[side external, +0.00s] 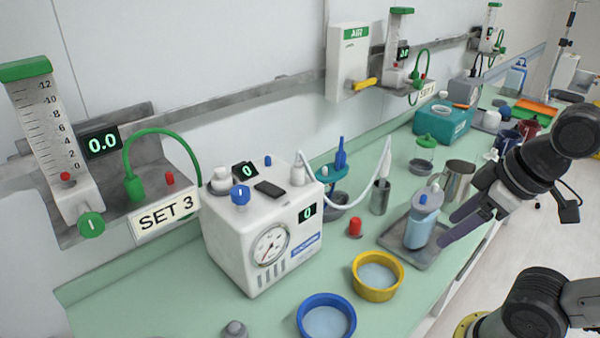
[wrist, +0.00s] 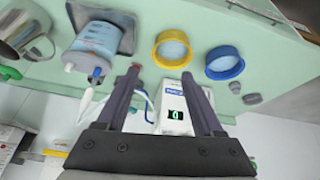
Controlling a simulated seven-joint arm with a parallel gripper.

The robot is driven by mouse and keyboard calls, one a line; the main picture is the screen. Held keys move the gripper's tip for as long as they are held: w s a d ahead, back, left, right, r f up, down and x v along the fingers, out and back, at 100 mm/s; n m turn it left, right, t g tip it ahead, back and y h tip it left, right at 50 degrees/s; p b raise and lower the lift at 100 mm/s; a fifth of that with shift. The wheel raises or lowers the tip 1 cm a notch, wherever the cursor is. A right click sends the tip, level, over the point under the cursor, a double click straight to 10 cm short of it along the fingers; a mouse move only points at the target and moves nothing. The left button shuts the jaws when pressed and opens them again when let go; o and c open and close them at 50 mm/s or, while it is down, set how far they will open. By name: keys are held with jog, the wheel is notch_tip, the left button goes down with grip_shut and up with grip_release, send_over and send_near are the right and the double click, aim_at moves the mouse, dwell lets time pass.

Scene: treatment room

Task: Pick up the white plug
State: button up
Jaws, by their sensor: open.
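I cannot pick out one loose, plainly white plug with certainty. A small white tapered piece stands by the lidded jar (side external: 421,232) in the side view; in the wrist view a white tapered piece (wrist: 85,104) shows at the jar's lid (wrist: 88,62). A pale grey stopper (side external: 235,329) lies on the counter at the front; grey stoppers (wrist: 252,98) also show at the right of the wrist view. A red plug (side external: 355,227) stands on the counter. My gripper (side external: 447,230) is open and empty beside the jar; in the wrist view its fingers (wrist: 160,72) are spread.
The jar stands on a grey tray (side external: 394,253). A yellow bowl (side external: 377,291) and a blue bowl (side external: 327,318) stand in front. A white pump (side external: 235,250) with a white hose is at the wall side. A metal mug (side external: 458,180) stands behind the jar.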

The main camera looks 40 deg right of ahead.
jog(key=w+a+r+n+g+y, duration=0.1)
jog(key=w+a+r+n+y, duration=0.1)
jog(key=w+r+n, duration=0.6)
jog(key=w+a+r+n+g+y, duration=0.1)
jog(key=w+a+r+n, duration=0.25)
jog(key=w+r, duration=0.4)
jog(key=n+g+y, duration=0.1)
jog(key=n+g, duration=0.1)
send_over(299, 166)
jog(key=d, duration=0.2)
notch_tip(299, 166, down, 8)
jog(key=shift+s+d+f, duration=0.1)
jog(key=shift+x, duration=3.2)
jog(key=shift+s, duration=0.15)
grip_shut()
